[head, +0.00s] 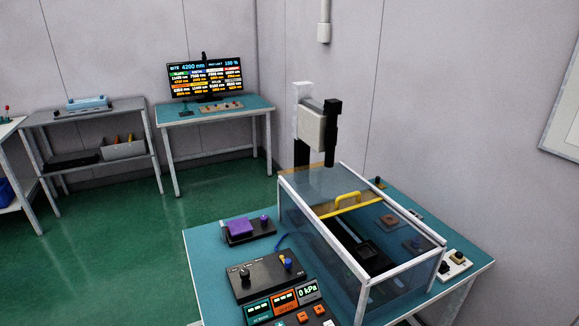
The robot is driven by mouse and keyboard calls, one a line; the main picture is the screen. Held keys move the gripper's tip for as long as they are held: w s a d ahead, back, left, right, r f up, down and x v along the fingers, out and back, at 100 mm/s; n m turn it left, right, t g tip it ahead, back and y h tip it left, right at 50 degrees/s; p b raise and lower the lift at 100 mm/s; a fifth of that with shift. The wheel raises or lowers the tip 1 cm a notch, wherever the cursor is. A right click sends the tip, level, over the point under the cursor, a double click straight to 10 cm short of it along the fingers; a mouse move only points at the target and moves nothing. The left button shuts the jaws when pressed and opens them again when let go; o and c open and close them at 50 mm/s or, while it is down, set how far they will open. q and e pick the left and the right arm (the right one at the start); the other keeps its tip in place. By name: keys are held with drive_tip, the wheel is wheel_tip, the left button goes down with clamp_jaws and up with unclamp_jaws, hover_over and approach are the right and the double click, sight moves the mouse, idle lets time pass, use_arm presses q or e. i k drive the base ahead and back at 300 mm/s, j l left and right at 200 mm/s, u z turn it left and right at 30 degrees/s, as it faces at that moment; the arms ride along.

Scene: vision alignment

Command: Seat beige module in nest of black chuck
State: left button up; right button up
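A black chuck (369,262) with a square recess, which looks like its nest, sits inside the clear-walled enclosure (311,246) on the teal table. A small beige or tan piece (459,257), perhaps the beige module, rests on a white plate (449,268) outside the enclosure at the right; it is too small to be sure. A flat brown piece (390,219) shows behind the clear panel, apart from the chuck. Neither of my grippers is in this view.
A black control box (265,275) with knobs, a 0 kPa readout (308,291) and a purple block (241,228) stand at the left. A camera column (312,128) rises behind. Green floor is clear left.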

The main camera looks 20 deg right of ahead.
sight(365, 252)
drive_tip(key=z, duration=1.8)
